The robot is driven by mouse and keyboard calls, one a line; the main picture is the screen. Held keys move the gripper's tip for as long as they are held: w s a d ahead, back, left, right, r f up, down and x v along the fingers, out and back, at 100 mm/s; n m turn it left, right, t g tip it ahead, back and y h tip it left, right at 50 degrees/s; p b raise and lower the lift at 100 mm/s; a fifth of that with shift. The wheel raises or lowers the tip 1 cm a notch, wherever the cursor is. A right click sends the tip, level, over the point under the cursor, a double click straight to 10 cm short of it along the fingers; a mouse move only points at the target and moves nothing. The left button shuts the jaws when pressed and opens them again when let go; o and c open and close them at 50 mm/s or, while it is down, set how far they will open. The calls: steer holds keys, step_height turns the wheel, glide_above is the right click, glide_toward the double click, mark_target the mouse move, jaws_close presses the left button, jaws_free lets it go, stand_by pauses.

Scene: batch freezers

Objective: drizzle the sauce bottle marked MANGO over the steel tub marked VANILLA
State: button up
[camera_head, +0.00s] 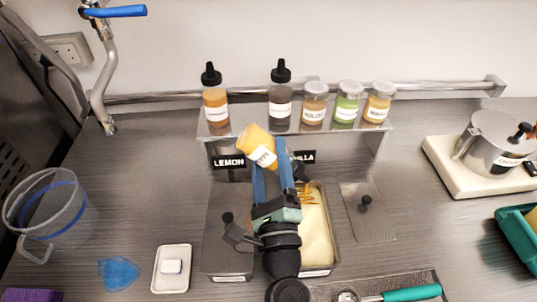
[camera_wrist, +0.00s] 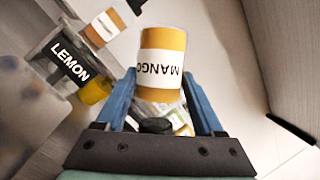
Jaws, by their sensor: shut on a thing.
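The MANGO sauce bottle (camera_head: 257,146) is orange with a white label. My gripper (camera_head: 270,158) is shut on it and holds it tilted, base up and to the left. In the wrist view the bottle (camera_wrist: 161,60) sits between the fingers (camera_wrist: 158,80), its label upside down and a black cap below. In the head view a black tip shows right of the fingers, over the back of the VANILLA tub. The steel VANILLA tub (camera_head: 333,252) is uncovered and holds pale yellow ice cream. Orange streaks of sauce (camera_head: 305,194) lie at its back end. My arm hides its left side.
A shelf (camera_head: 380,127) behind carries two black-capped bottles and several lidded jars. The LEMON tub (camera_head: 228,262) on the left is covered. A loose steel lid (camera_head: 375,226) lies right. A pot (camera_head: 490,148) stands far right, a clear pitcher (camera_head: 60,225) far left.

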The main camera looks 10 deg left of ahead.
steer(key=shift+s+d, duration=0.25)
steer(key=shift+s, duration=0.5)
steer(key=shift+s+d, duration=0.2)
steer(key=shift+s, duration=0.55)
steer(key=shift+s, duration=0.15)
steer(key=shift+s+d+r+b, duration=0.1)
steer(key=shift+s+d+b, duration=0.2)
steer(key=shift+s, duration=0.65)
steer(key=shift+s+d+b, duration=0.25)
steer(key=shift+s+d, duration=0.05)
steer(key=shift+s, duration=0.65)
steer(key=shift+s+d+b, duration=0.2)
steer(key=shift+s+b, duration=0.05)
steer(key=shift+s, duration=0.4)
steer(key=shift+s+d+b, duration=0.2)
steer(key=shift+s, duration=0.5)
steer(key=shift+s+d+b, duration=0.2)
steer(key=shift+s+b, duration=0.05)
steer(key=shift+s, duration=0.4)
steer(key=shift+n+g+y+p, duration=0.2)
steer(key=shift+n+g+p, duration=0.35)
steer(key=shift+n, duration=0.6)
steer(key=shift+n+g+y+p, duration=0.25)
steer(key=shift+n+p, duration=0.5)
steer(key=shift+n, duration=0.4)
